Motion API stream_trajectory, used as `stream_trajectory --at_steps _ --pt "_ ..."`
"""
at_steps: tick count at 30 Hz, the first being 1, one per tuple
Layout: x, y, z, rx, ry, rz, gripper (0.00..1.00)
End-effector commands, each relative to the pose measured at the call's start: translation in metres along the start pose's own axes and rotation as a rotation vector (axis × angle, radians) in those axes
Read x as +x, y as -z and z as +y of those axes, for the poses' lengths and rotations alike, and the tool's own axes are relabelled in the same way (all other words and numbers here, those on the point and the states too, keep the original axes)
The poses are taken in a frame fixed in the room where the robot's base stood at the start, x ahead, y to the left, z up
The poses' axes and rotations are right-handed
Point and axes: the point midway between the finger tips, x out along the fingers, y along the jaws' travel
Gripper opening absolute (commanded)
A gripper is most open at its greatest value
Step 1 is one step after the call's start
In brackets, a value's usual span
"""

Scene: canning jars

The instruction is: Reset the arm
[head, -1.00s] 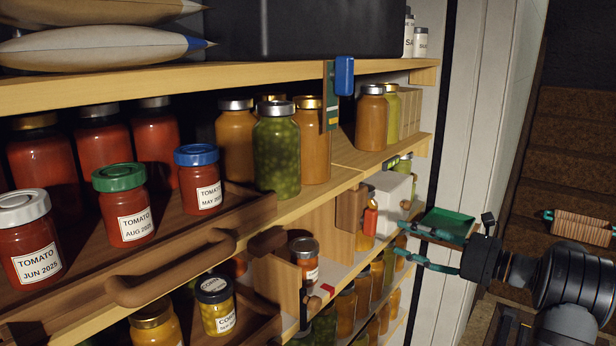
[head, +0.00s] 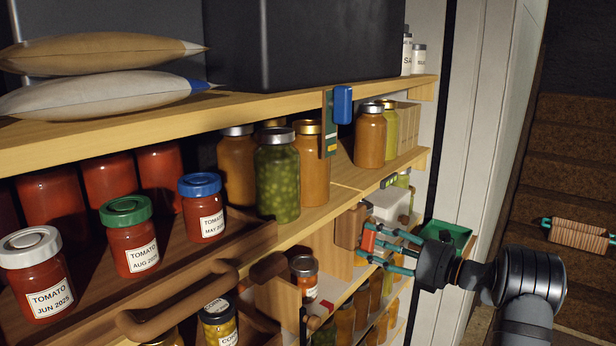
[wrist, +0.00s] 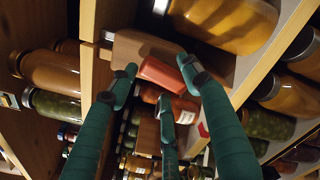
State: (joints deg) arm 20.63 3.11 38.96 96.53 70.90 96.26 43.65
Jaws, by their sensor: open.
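My gripper (head: 388,250) has green fingers with dark joints and reaches in from the right to the edge of the lower shelf. It is open. A small red piece (head: 368,240) shows beside the fingertips; in the wrist view my gripper (wrist: 160,80) has its fingers around the red piece (wrist: 160,73), with contact unclear. A brown wooden block (head: 349,228) stands just left of it and lies behind the fingertips in the wrist view. Part of the block is hidden in the wrist view.
Tomato jars (head: 130,236) stand in a wooden drawer (head: 190,300) at left. A green jar (head: 277,178) stands on the middle shelf. A white box (head: 388,206) and a green tray (head: 448,236) are close to my gripper.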

Motion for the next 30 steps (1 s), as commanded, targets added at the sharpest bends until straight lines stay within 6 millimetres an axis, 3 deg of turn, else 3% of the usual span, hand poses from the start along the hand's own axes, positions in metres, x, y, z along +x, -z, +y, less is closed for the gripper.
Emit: stream_trajectory --at_steps 6,12,30 --pt "0.0005 -0.0051 0.0022 0.322 -0.001 0.003 0.48" --pt "0.0004 -0.0036 0.0002 0.492 -0.001 0.002 0.48" --pt "0.0014 -0.0017 0.0007 0.547 -0.001 0.007 0.48"
